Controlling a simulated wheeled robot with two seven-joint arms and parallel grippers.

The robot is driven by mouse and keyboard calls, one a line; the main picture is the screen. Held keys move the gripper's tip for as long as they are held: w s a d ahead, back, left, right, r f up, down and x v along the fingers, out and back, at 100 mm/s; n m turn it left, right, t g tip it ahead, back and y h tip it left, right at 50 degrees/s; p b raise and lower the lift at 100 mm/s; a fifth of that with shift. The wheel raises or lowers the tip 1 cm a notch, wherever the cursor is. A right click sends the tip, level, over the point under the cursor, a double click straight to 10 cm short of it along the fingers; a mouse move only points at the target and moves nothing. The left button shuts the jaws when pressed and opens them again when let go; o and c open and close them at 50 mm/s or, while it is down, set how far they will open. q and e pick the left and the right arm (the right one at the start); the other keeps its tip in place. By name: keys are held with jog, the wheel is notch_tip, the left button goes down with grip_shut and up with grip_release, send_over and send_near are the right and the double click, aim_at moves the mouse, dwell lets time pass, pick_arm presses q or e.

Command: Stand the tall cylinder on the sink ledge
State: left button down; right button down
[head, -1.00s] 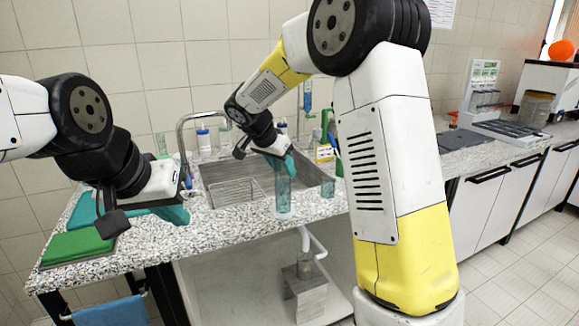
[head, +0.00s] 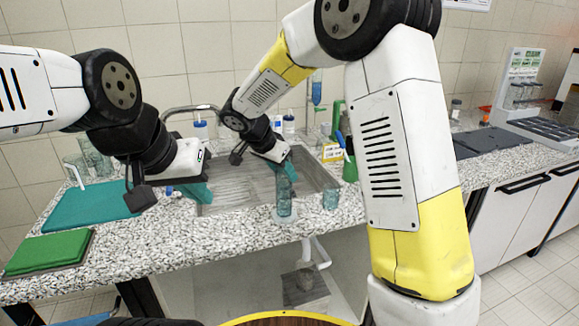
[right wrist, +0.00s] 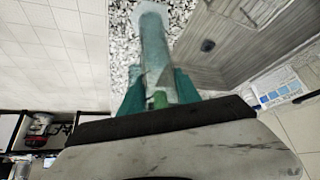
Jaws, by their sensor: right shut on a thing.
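The tall cylinder (head: 284,196) is clear blue-green glass and looks upright over the front sink ledge (head: 250,212), its foot low on the speckled stone. My right gripper (head: 287,166) is shut on its upper part. In the right wrist view the cylinder (right wrist: 154,50) runs from between the teal fingers toward the speckled ledge. I cannot tell whether its foot touches the stone. My left gripper (head: 198,192) hangs near the sink's left side, apart from the cylinder. Its finger gap is not clear.
A short glass beaker (head: 331,198) stands on the ledge right of the cylinder. The sink basin (head: 235,190) lies behind. A teal mat (head: 90,207) and a green pad (head: 45,252) lie at left. A green bottle (head: 349,168) stands behind right. A round brown top (head: 285,320) shows at bottom.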

jog(key=shift+a+f, duration=0.15)
jog(key=c, duration=0.9)
grip_release()
jog(key=shift+f, duration=0.1)
jog(key=shift+o, duration=0.2)
jog(key=v, duration=1.1)
jog(key=s+d+r+n+g+y, duration=0.1)
jog(key=s+d+r+n+y, duration=0.25)
jog(key=s+d, duration=0.6)
jog(key=s+d+f+n+t+y, duration=0.1)
jog(key=s+d+n+t+y, duration=0.1)
jog(key=s+d+n, duration=0.3)
jog(key=s+d+y, duration=0.1)
jog(key=s+d, duration=0.2)
jog(key=s, duration=0.4)
jog(key=shift+s+d, duration=0.35)
jog(key=shift+s, duration=0.05)
jog(key=shift+n, duration=0.25)
